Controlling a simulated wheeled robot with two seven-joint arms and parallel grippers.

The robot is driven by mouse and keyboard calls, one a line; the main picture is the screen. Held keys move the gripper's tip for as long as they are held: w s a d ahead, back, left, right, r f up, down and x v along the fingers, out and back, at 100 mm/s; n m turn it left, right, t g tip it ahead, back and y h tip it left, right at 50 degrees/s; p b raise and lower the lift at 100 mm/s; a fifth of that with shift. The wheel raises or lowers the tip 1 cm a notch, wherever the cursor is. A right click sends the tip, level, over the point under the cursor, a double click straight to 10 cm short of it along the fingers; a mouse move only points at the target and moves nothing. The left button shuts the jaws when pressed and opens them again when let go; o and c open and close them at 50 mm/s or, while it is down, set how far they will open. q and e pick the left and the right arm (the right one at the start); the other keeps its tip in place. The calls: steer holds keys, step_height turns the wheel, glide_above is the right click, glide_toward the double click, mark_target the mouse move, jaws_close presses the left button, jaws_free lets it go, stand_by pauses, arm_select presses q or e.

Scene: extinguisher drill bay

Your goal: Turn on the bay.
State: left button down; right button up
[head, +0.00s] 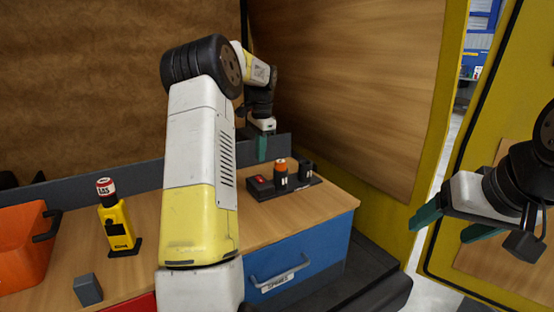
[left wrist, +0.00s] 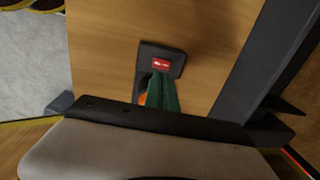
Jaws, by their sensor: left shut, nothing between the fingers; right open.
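A small black switch box with a red rocker (head: 262,181) sits at the left end of a dark base on the wooden worktop. Its red face also shows in the left wrist view (left wrist: 161,65); which way the rocker is set cannot be told. My left gripper (head: 262,155) is shut and empty, its green fingers pointing down above and behind the switch box. In the left wrist view the shut fingers (left wrist: 160,80) overlap the box just below the red face; contact cannot be told. My right gripper (head: 442,229) is open and empty at the far right, away from the worktop.
An orange-topped cylinder (head: 280,169) and a black block (head: 305,168) stand beside the switch box. A yellow device with a red-and-white top (head: 117,228), a grey block (head: 88,290) and an orange bin (head: 22,250) are left. A blue drawer (head: 300,262) is below.

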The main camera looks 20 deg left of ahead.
arm_select(q)
steer(key=shift+r, duration=0.15)
step_height(320, 180, up, 6)
glide_above(258, 177)
steer(key=s+d, duration=0.2)
steer(key=shift+w+t+y, duration=0.15)
steer(key=shift+t+y, duration=0.15)
steer(key=f, duration=0.4)
steer(key=w+a+f, duration=0.1)
steer(key=f, duration=0.8)
steer(key=shift+w+a+f, duration=0.2)
steer(key=shift+a+f, duration=0.1)
steer(key=shift+f, duration=0.05)
